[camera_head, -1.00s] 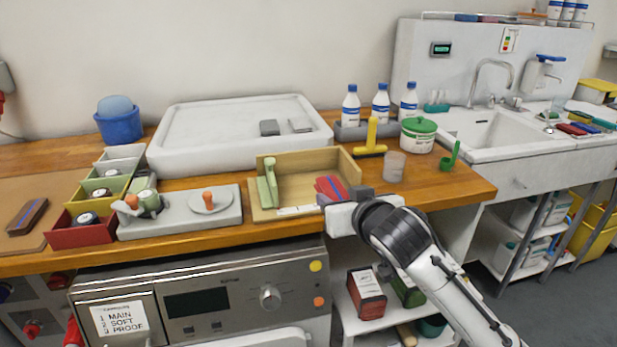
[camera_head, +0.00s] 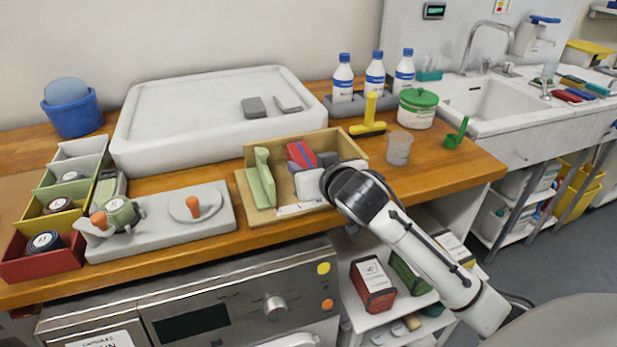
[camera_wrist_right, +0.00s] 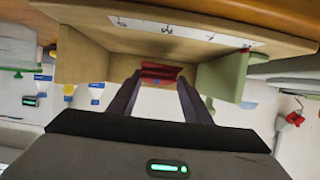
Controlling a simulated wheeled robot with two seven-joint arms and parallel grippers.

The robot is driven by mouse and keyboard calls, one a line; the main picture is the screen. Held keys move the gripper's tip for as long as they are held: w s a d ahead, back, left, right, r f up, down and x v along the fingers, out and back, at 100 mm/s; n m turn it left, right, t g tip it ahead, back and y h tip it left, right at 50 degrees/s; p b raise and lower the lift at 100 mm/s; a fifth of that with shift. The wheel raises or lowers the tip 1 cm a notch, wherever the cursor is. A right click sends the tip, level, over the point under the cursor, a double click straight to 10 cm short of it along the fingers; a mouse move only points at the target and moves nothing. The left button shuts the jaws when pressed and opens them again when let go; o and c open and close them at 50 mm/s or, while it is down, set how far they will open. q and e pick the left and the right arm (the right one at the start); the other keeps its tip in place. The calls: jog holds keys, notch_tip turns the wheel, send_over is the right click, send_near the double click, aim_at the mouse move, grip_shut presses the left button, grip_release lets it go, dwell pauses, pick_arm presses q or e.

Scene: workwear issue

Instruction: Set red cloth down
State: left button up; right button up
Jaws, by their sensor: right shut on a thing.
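My right gripper (camera_head: 313,162) reaches in over the tray's front right and is shut on the cloth. In the right wrist view the cloth (camera_wrist_right: 160,72) shows between the tips of my two dark fingers (camera_wrist_right: 160,80). Whether the cloth touches the tray floor I cannot tell. My left gripper is not in view.
A light green upright piece (camera_head: 262,178) stands at the tray's left side. A clear cup (camera_head: 398,148), a yellow tool (camera_head: 369,120) and a green-lidded tub (camera_head: 416,110) stand to the right. A grey plate with orange knobs (camera_head: 160,225) lies left.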

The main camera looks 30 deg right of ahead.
notch_tip(320, 180, down, 3)
jog(key=shift+f, duration=0.1)
jog(key=o, duration=1.3)
jog(key=shift+c, duration=0.2)
jog(key=v, duration=1.2)
